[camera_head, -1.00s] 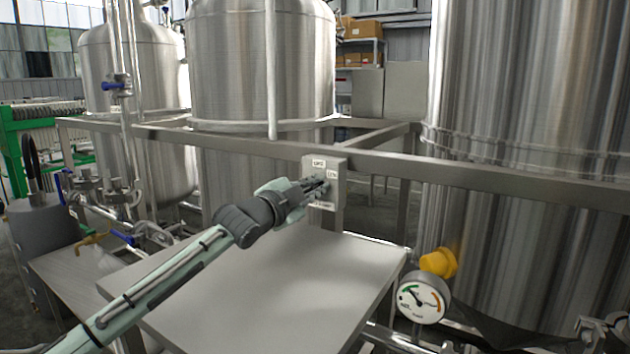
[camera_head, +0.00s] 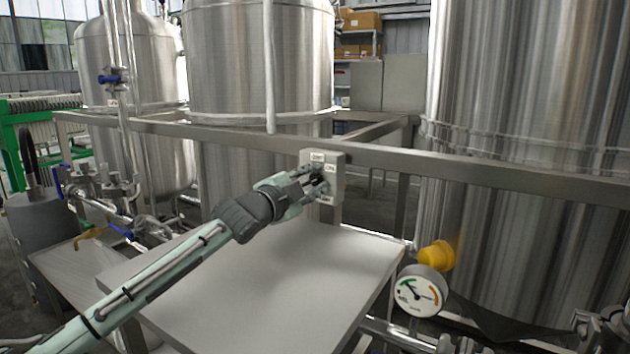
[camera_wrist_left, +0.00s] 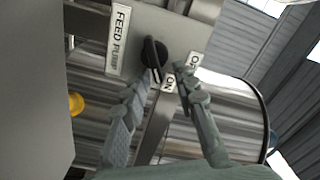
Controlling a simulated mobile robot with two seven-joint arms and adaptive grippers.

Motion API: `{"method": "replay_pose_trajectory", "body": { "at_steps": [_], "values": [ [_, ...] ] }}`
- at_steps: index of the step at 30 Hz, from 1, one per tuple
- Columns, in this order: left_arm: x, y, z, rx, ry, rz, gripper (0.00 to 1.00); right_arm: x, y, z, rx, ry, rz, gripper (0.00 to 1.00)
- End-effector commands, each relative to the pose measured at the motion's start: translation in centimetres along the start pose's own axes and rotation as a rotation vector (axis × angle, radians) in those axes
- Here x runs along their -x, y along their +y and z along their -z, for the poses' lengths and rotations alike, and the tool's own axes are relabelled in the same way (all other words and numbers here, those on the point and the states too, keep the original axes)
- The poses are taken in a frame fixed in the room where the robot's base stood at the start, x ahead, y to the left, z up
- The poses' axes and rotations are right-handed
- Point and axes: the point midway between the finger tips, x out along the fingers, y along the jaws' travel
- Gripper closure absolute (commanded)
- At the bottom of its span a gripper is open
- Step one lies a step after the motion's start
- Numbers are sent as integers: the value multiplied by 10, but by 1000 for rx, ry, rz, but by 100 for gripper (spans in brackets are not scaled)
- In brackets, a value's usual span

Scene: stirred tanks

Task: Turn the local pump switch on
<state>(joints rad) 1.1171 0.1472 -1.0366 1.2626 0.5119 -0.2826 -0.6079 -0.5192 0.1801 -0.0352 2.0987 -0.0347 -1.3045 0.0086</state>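The pump switch is a grey box (camera_head: 337,182) on the frame rail, with a black rotary knob (camera_wrist_left: 152,52). In the left wrist view the box carries the labels FEED PUMP, ON and OFF. The knob's bar runs roughly up and down there, its lower end beside the ON label (camera_wrist_left: 170,84). My left gripper (camera_head: 318,183) is at the front of the box. In the left wrist view its fingers (camera_wrist_left: 166,76) are spread, one tip at the knob's lower end, the other to the right near the labels. I cannot tell whether they touch the knob. My right gripper is not in view.
A bare metal table (camera_head: 270,285) lies below my left arm. A steel rail (camera_head: 440,166) runs behind the box. Large steel tanks (camera_head: 520,120) stand around it.

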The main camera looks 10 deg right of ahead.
Motion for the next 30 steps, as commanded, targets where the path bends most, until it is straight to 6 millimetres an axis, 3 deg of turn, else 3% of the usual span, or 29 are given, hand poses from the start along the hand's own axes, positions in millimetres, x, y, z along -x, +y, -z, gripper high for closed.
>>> {"method": "replay_pose_trajectory", "body": {
  "at_steps": [11,24,30],
  "values": [
    [10,2,-1,2,1,-2,72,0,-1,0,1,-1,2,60],
    [96,2,-1,0,-1,-2,72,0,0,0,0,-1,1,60],
    [117,1,-1,1,-1,-2,72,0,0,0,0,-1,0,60]
  ]
}}
